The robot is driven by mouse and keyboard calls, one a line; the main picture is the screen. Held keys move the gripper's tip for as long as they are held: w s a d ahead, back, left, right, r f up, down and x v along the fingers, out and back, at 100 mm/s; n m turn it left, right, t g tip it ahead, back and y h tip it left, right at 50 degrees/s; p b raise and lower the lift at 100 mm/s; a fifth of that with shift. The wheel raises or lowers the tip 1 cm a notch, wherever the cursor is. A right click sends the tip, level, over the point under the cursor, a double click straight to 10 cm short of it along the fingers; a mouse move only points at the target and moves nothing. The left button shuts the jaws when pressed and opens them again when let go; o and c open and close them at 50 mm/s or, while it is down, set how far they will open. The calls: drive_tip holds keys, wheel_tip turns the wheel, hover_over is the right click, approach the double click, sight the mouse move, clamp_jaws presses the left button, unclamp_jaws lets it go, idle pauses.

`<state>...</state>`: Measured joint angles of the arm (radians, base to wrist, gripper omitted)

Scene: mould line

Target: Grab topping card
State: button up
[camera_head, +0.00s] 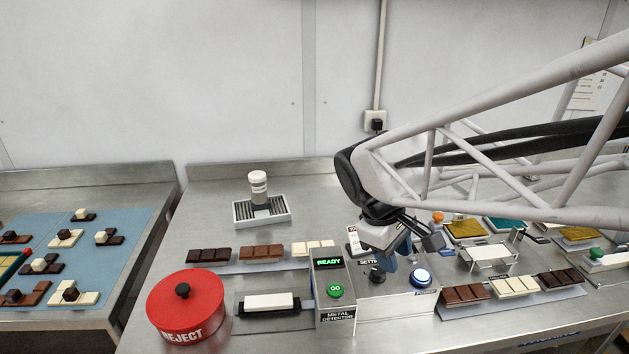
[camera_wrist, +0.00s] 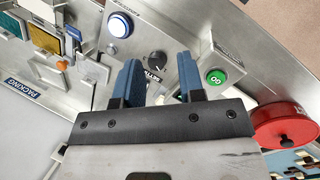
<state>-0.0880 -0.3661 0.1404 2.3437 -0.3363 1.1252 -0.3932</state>
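My gripper (camera_head: 390,262) is over the steel bench, just above the control box with the black setting knob (camera_head: 377,275). In the wrist view its two blue fingers (camera_wrist: 159,64) are apart with nothing between them, and the setting knob (camera_wrist: 156,60) shows beyond the gap. I cannot pick out a topping card for certain. A pale card-like plate (camera_head: 490,254) stands right of my gripper, but I cannot read any marking on it. Part of the bench behind my gripper is hidden by the arm.
The metal detector (camera_head: 334,318) reads READY and has a green GO button (camera_head: 335,291). A blue-white lit button (camera_head: 420,277) is right of the knob. A red reject bin (camera_head: 186,305) stands at left. Chocolate bars (camera_head: 513,286) lie at front right, yellow and teal trays (camera_head: 466,229) behind.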

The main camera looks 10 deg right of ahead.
drive_tip(key=w+a+f+n+h, duration=0.2)
drive_tip(key=w+n, duration=0.4)
drive_tip(key=w, duration=0.3)
drive_tip(key=w+a+f+n+h, duration=0.3)
drive_tip(key=w+f+n+h, duration=0.2)
drive_tip(key=w, duration=0.5)
drive_tip(key=w+a+f+n+h, duration=0.2)
drive_tip(key=w+f+n+h, duration=0.2)
drive_tip(key=w, duration=0.6)
drive_tip(key=shift+w+a+f+n, duration=0.15)
drive_tip(key=shift+f+n, duration=0.4)
drive_tip(key=shift+n, duration=0.3)
drive_tip(key=shift+s+a+f+n, duration=0.15)
drive_tip(key=shift+f+n, duration=0.35)
drive_tip(key=shift+n, duration=0.35)
drive_tip(key=shift+w, duration=0.1)
drive_tip(key=shift+x, duration=1.3)
drive_tip(key=shift+x, duration=2.55)
drive_tip(key=shift+c, duration=0.4)
clamp_jaws()
